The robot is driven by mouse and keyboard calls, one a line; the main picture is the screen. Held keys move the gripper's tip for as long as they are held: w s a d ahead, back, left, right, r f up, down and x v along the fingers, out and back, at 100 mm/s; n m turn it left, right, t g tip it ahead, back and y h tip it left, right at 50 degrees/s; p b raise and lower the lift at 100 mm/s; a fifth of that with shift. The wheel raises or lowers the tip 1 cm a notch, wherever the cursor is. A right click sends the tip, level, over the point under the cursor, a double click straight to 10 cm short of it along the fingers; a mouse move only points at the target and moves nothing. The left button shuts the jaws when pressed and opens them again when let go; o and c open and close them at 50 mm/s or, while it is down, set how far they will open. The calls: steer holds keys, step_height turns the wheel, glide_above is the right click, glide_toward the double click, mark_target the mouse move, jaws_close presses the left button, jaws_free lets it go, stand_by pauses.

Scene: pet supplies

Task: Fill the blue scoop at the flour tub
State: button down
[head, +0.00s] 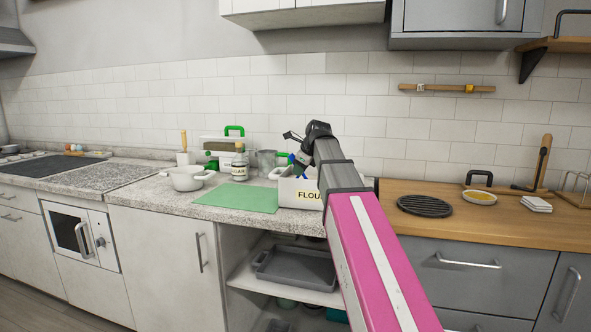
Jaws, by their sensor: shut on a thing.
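The flour tub (289,194) is a white box with "FLOU" readable on its front; my arm covers its right part. It stands on the grey stone counter at the edge of the wooden worktop. My gripper (299,160) is over the tub's open top, pointing down and left. It is shut on the blue scoop (291,158), of which only small blue parts show at the fingers. The scoop's bowl and the flour level are too small or hidden to make out.
A green mat (238,197) lies left of the tub. A white pot (187,179), a bottle (239,165) and a grey metal jug (266,160) stand nearby. A black trivet (425,205) and a yellow-filled dish (479,198) are on the wooden worktop.

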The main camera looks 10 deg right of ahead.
steer(key=shift+s+d+f, duration=0.1)
steer(key=shift+d, duration=1.6)
steer(key=shift+a+r+n+h, duration=0.15)
steer(key=shift+a+r+h, duration=0.4)
steer(key=shift+r, duration=0.95)
steer(key=shift+a+r+n+h, duration=0.2)
steer(key=shift+a+r+h, duration=0.35)
steer(key=shift+r, duration=0.95)
steer(key=shift+a+r+n+h, duration=0.15)
steer(key=shift+a+r+h, duration=0.4)
steer(key=shift+r, duration=0.95)
steer(key=shift+w+a+r+n+h, duration=0.1)
steer(key=shift+a+n+h, duration=0.05)
steer(key=shift+a+h, duration=0.45)
steer(key=shift+w+a+r+n+h, duration=0.1)
steer(key=shift+a+n+h, duration=0.05)
steer(key=shift+a+h, duration=0.4)
